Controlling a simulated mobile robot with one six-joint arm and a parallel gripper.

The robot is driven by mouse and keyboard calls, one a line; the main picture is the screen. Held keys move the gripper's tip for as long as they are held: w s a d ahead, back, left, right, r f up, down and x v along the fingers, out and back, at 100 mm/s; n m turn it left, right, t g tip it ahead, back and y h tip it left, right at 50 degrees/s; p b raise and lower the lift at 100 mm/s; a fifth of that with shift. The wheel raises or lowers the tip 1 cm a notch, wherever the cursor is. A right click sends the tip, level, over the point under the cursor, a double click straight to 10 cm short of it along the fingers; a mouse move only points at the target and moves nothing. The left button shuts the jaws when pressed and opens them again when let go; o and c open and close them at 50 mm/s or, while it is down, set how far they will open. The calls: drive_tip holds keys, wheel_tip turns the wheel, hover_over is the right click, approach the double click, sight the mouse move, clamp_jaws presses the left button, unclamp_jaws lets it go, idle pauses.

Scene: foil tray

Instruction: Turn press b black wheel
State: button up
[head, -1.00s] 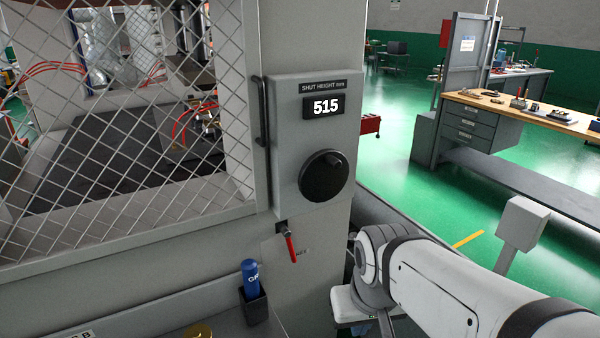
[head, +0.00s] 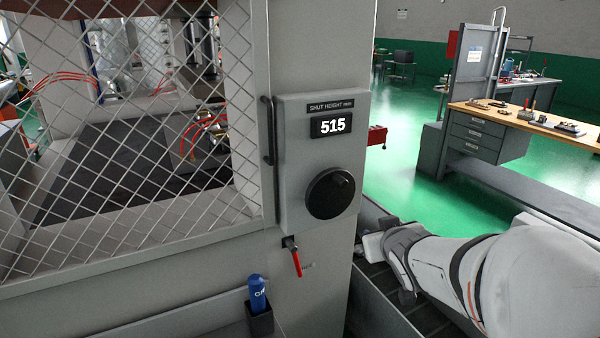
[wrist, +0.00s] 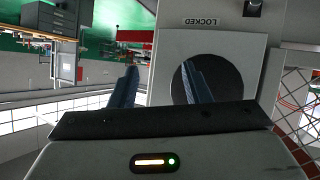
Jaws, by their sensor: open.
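The black wheel (head: 330,193) is a round dial with a small knob near its upper right. It sits on a grey panel (head: 296,222) on the press, below a display (head: 331,125) reading 515. In the wrist view, which looks upside down, the wheel (wrist: 229,76) lies behind the right-hand finger, which hides part of it. My gripper (wrist: 162,75) is open, with nothing seen between its fingers; the other finger is left of the panel. I cannot tell any contact with the wheel. In the head view my arm is at lower right and its fingers cannot be made out.
A red-handled lever (head: 295,258) is below the panel. A dark vertical handle (head: 268,130) and a wire mesh guard (head: 130,140) are to its left. A blue bottle (head: 257,291) stands in a holder. A workbench (head: 510,118) is at far right, with open green floor before it.

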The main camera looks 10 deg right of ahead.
sight(345, 185)
drive_tip(key=w+a+r+n+t+y+p, duration=0.25)
drive_tip(key=a+r+n+t+y, duration=0.2)
drive_tip(key=r+y, duration=0.3)
drive_tip(key=shift+y, duration=0.25)
drive_tip(key=x, duration=0.7)
drive_tip(key=shift+w+d+f, duration=0.25)
drive_tip(key=shift+w+f, duration=0.1)
clamp_jaws()
